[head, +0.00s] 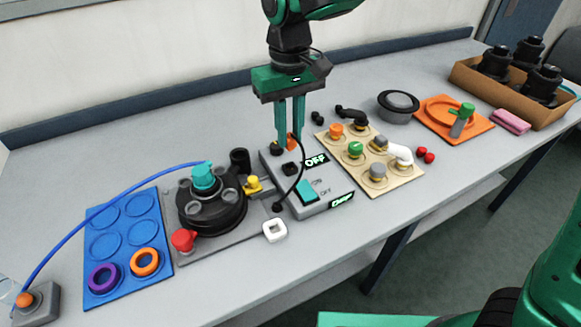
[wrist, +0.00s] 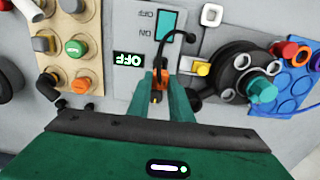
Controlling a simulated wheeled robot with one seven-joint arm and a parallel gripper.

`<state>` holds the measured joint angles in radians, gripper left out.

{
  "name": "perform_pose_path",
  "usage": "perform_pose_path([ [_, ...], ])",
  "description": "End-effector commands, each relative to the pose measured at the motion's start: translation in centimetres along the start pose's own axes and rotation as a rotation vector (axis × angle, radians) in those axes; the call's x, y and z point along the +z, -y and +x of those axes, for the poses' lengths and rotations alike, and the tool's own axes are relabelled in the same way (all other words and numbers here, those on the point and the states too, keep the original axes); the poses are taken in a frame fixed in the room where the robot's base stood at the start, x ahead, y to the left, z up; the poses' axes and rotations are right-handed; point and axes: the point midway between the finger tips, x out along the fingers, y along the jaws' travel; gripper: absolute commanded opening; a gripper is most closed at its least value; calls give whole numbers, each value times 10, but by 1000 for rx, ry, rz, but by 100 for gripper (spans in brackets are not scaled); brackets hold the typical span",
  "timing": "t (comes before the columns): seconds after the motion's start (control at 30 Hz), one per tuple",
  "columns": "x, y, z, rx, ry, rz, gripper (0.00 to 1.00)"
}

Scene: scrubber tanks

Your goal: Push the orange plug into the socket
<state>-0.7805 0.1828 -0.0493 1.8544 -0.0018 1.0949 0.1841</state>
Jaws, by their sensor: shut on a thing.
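My gripper (head: 290,138) points down over the back part of a grey switch box (head: 309,206). It is shut on the orange plug (head: 291,141), which shows between the fingertips; it also shows in the wrist view (wrist: 157,96). A black cable runs from the plug, curving to the right and down the box to its front left. A dark square socket (head: 290,169) sits on the box top just in front of the fingers. The plug looks just behind it; the fingers hide whether it touches the box. The box has a green switch (head: 307,191) and an OFF display (head: 316,160).
Left of the box stands a black round tank fitting (head: 212,210) with a teal cap and blue hose. Right is a wooden board (head: 368,163) with several knobs. A white square ring (head: 275,230) lies in front left.

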Motion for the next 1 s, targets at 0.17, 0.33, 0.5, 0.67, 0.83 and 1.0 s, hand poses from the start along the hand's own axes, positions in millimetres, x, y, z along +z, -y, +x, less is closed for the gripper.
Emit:
perform_pose_path([
  [0.17, 0, 0, 9, 1, 3, 0, 0],
  [0.33, 1, 0, 20, 0, 2, -1, 0],
  [0.5, 0, 0, 32, 1, 2, 0, 0],
  [0.67, 0, 0, 42, 1, 1, 0, 0],
  [0.83, 0, 0, 45, 0, 0, 0, 0],
  [1.0, 0, 0, 45, 0, 0, 0, 0],
])
